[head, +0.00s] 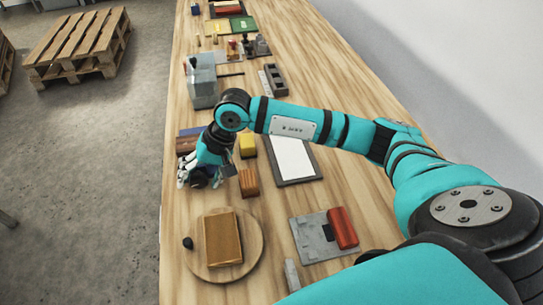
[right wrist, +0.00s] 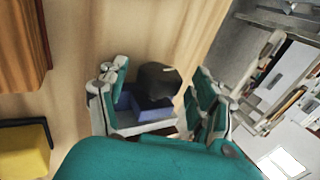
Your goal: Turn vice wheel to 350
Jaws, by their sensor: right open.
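My right gripper (head: 205,176) is over the left edge of the wooden bench, pointing down, with its fingers spread. In the right wrist view the open fingers of my right gripper (right wrist: 154,88) stand on both sides of a dark rounded piece (right wrist: 158,78). A blue block (right wrist: 148,107) shows just below that piece. I cannot tell whether the dark piece is the vice wheel or whether the fingers touch it. No wheel markings or number can be read. The gripper hides much of this spot in the head view. My left gripper is not in view.
Beside the gripper are a yellow block (head: 247,146) and a brown wooden block (head: 249,182). A round board (head: 252,258) with a wooden block lies nearer. A grey plate (head: 311,241) carries a red cylinder (head: 342,228). A grey box (head: 203,85) stands farther back. Pallets (head: 78,42) are on the floor.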

